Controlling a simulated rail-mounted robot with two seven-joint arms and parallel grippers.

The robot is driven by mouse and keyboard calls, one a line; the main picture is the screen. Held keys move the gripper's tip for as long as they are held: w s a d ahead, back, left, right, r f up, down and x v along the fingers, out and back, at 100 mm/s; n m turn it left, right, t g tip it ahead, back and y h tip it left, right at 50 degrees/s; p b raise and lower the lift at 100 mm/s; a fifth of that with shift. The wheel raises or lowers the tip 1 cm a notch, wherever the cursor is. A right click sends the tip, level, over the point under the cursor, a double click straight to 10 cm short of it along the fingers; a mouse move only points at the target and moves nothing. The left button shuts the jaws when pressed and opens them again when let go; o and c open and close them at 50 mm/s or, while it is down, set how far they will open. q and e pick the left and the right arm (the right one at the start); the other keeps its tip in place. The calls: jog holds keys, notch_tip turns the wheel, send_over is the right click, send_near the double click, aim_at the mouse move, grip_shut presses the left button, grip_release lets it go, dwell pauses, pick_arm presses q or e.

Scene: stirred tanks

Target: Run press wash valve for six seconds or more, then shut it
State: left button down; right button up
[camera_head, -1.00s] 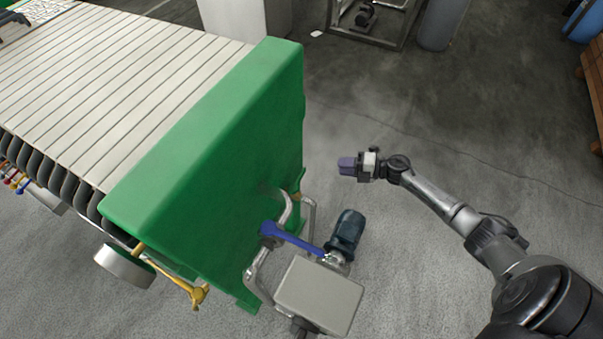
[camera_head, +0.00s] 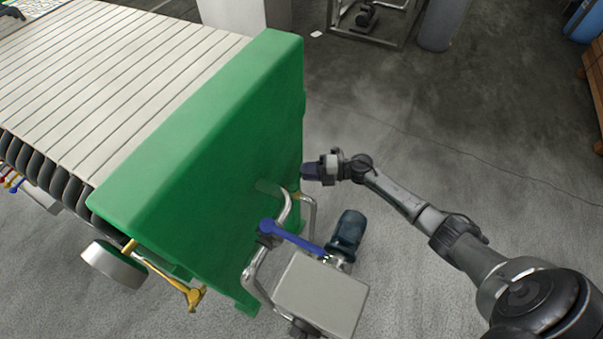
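A valve with a long blue lever handle (camera_head: 293,238) sits on bent steel piping (camera_head: 259,275) in front of the green end plate (camera_head: 205,165) of the filter press. The lever points to the lower right from its pivot, toward a dark blue motor. I take this to be the press wash valve; no label is readable. My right gripper (camera_head: 308,172) is above and to the right of the lever, near the plate's right edge and apart from the lever. My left gripper is not in view.
A dark blue motor (camera_head: 347,231) and a grey box (camera_head: 320,294) stand by the lever. A yellow valve handle (camera_head: 193,297) hangs at the lower left, beside a round metal wheel (camera_head: 113,266).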

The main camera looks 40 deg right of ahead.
jog(key=shift+x, duration=1.15)
jog(key=shift+c, duration=0.2)
grip_shut()
